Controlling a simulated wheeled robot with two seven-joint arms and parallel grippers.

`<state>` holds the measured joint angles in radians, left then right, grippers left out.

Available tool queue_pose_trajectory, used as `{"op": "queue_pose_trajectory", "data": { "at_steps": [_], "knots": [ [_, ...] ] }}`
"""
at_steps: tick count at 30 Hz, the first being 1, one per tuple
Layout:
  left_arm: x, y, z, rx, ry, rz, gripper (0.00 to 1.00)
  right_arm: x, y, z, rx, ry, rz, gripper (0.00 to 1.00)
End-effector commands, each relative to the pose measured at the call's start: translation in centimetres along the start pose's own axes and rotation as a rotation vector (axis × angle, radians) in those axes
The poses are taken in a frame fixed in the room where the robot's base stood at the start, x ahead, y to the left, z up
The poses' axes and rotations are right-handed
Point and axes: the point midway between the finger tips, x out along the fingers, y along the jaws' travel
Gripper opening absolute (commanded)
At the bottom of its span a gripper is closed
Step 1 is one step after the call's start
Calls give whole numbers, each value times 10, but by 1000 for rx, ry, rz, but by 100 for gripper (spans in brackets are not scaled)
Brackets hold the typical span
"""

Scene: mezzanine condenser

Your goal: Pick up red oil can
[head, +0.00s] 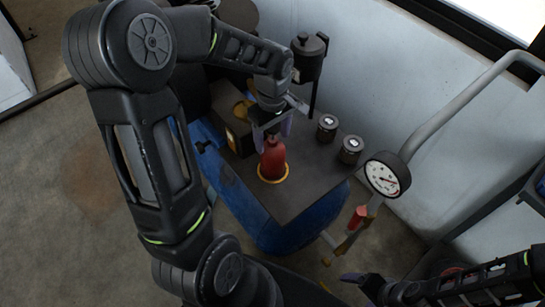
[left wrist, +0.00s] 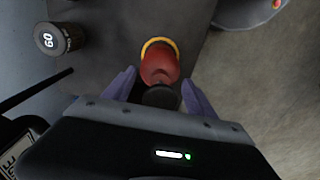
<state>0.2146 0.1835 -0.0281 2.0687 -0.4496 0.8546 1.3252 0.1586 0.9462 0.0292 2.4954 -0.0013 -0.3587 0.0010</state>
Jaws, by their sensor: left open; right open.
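The red oil can (head: 272,160) stands on the dark top of a blue-sided unit (head: 300,205), with a yellow ring around its base. My left gripper (head: 271,132) is open just above the can, its fingers on either side of the can's top. In the left wrist view the can (left wrist: 159,66) shows its red body and a dark top, lying between the two open fingertips (left wrist: 158,88). I cannot tell whether the fingers touch it. My right gripper (head: 362,284) is low at the right, away from the can; its fingers are small in view.
Two dark cylindrical weights (head: 327,127) (head: 351,149) stand to the right of the can. A round gauge (head: 388,174) and a grey pipe (head: 455,105) are further right. A dark box with yellow (head: 240,131) sits left of the can, and a dark canister (head: 309,58) is behind.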

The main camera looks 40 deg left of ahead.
Motion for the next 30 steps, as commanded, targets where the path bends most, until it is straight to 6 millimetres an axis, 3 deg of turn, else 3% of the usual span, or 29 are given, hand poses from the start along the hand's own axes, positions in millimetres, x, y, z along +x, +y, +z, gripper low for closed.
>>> {"op": "queue_pose_trajectory", "data": {
  "at_steps": [10, 30],
  "knots": [
    [0, 0, 0, 0, 0, 0, 64, 0, 0, 0, 0, 0, 0, 89],
    [0, 0, 0, 0, 0, 0, 10, 0, 0, 0, 0, 0, 0, 89]
  ]
}}
